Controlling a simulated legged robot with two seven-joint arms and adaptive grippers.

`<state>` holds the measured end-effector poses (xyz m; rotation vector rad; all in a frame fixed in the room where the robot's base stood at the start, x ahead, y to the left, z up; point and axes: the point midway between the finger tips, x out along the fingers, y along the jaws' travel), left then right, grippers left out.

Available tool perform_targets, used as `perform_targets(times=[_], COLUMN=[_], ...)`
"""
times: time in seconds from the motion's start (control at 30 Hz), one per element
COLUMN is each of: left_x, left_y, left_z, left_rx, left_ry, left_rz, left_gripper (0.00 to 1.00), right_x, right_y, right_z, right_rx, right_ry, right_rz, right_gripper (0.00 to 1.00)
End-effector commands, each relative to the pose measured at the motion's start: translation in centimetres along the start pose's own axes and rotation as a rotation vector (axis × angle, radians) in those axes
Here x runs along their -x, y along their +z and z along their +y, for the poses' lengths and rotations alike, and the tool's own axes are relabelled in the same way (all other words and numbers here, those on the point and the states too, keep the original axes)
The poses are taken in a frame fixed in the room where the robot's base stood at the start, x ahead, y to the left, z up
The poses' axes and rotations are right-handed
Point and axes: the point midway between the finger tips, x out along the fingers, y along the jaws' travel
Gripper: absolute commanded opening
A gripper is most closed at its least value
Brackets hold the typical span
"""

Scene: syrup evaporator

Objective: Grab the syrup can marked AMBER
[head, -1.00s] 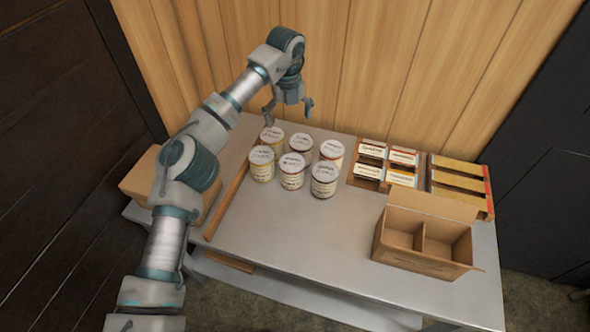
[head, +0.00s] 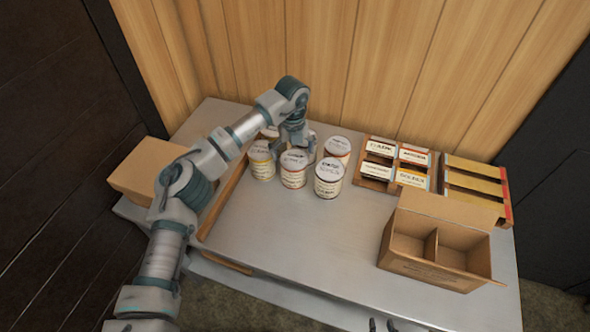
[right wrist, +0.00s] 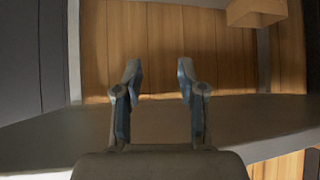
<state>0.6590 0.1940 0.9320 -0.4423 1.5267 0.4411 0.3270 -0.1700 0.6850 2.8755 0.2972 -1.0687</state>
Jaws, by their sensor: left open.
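Several syrup cans with white lids and coloured bands stand in two rows on the metal table. The front row has a left can (head: 261,162), a middle can (head: 293,170) and a right can (head: 329,179). In the back row, the right can (head: 338,148) shows clearly; the left and middle ones are partly hidden by my left gripper (head: 295,150). The lid print is too small to tell which is AMBER. My left gripper is open, pointing down at the back middle can; contact is unclear. My right gripper (right wrist: 159,72) is open and empty in the right wrist view.
A rack of label cards (head: 375,186) and yellow-topped strips (head: 474,186) stand right of the cans. An open divided carton (head: 420,268) is at the front right. A wooden strip (head: 222,204) borders the cans' left side. The table's front middle is clear.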

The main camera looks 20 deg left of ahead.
Motion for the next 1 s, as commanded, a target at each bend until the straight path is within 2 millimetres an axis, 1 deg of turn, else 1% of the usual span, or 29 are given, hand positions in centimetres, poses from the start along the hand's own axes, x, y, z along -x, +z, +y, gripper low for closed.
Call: perform_targets(times=[0.07,0.13,0.3,0.4,0.5,0.67,0.7,0.77,0.8,0.87,0.9,0.97,1.0], left_x=[-0.5,-1.4,-4.4,-5.3,-5.5,-5.4,-5.4,-5.4,-5.4,-5.4,-5.4,-5.4,-5.4], left_y=[0.0,-0.1,-0.2,-0.2,-0.2,-0.2,-0.2,-0.2,-0.2,-0.2,-0.2,-0.2,-0.2], left_z=[0.0,-0.1,-0.3,-0.3,-0.3,-0.3,-0.3,-0.3,-0.3,-0.3,-0.3,-0.3,-0.3], left_rx=[0.000,0.000,-0.001,0.000,0.000,0.000,0.000,0.000,0.000,0.000,0.000,0.000,0.000], left_ry=[0.000,0.002,0.002,0.002,0.001,0.000,0.000,0.000,0.000,0.000,0.000,0.001,0.001], left_rz=[0.000,0.002,0.004,0.002,0.000,-0.001,-0.001,-0.001,0.000,0.000,0.000,0.000,0.000], left_gripper=[1.00,1.00,1.00,1.00,1.00,1.00,0.95,0.80,0.70,0.55,0.45,0.30,0.20], right_x=[-0.1,-0.4,-0.9,-0.9,-0.8,-0.8,-0.8,-0.8,-0.9,-1.0,-1.1,-1.1,-1.1], right_y=[-0.3,-0.9,-3.1,-4.0,-4.4,-4.5,-4.5,-4.5,-4.5,-4.5,-4.5,-4.5,-4.5], right_z=[-0.1,-0.2,-0.6,-0.7,-0.8,-0.8,-0.8,-0.8,-0.8,-0.7,-0.7,-0.7,-0.7], right_rx=[0.000,0.000,-0.002,-0.003,-0.003,-0.003,-0.003,-0.003,-0.003,-0.003,-0.003,-0.003,-0.003], right_ry=[-0.002,-0.005,-0.015,-0.018,-0.019,-0.018,-0.018,-0.018,-0.019,-0.019,-0.019,-0.019,-0.019], right_rz=[0.019,0.056,0.195,0.243,0.262,0.264,0.263,0.262,0.260,0.259,0.260,0.259,0.259], right_gripper=[0.40,0.40,0.40,0.40,0.40,0.40,0.40,0.40,0.40,0.40,0.40,0.40,0.40])
